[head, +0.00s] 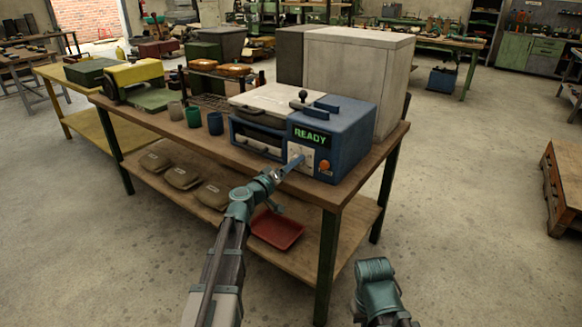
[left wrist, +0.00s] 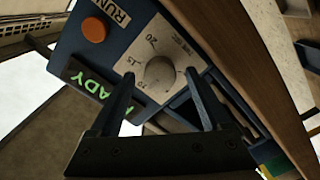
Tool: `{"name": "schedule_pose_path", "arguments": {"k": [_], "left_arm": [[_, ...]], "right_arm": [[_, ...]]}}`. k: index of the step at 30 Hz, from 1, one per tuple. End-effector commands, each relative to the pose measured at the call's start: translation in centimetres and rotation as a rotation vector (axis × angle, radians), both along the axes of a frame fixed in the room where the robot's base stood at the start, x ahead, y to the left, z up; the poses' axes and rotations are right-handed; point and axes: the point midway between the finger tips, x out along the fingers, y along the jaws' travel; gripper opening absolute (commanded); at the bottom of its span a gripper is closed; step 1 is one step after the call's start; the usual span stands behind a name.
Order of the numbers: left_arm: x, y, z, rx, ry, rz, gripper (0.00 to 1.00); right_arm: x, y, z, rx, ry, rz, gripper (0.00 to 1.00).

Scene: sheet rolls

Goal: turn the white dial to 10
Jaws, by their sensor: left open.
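The white dial (left wrist: 160,73) is a round pale knob on a light scale plate (left wrist: 176,50) on the front of a blue machine (head: 345,125). The scale shows 20 and 15, with a smaller, unclear mark below. I cannot read where the dial points. My left gripper (head: 293,163) is open in front of the plate. In the left wrist view its fingers (left wrist: 159,76) stand on either side of the dial; I cannot tell whether they touch it. In the head view the gripper hides part of the plate. Only a right arm link shows; its gripper is not visible.
A green READY display (head: 310,135) and an orange button (head: 324,166) sit near the plate. The machine stands on a wooden workbench (head: 150,119). Several cups, including a teal one (head: 215,124), stand to its left. A red tray (head: 277,229) lies on the lower shelf.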

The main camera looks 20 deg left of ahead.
Motion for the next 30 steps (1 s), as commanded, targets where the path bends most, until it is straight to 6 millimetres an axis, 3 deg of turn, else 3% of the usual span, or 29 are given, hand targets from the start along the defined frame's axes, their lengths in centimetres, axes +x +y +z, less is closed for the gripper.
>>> {"name": "schedule_pose_path", "arguments": {"k": [8,21,30], "left_arm": [[-1.4,0.5,0.0,-0.001,0.000,0.002,0.81],[-10.1,3.5,0.0,0.000,0.000,0.003,0.81],[-12.8,4.6,0.0,0.000,0.000,0.000,0.81]], "right_arm": [[0.0,0.0,0.0,0.000,0.000,0.000,0.00],[0.0,0.0,0.0,0.000,0.000,0.000,0.00],[0.0,0.0,0.0,0.000,0.000,0.000,0.00]]}}
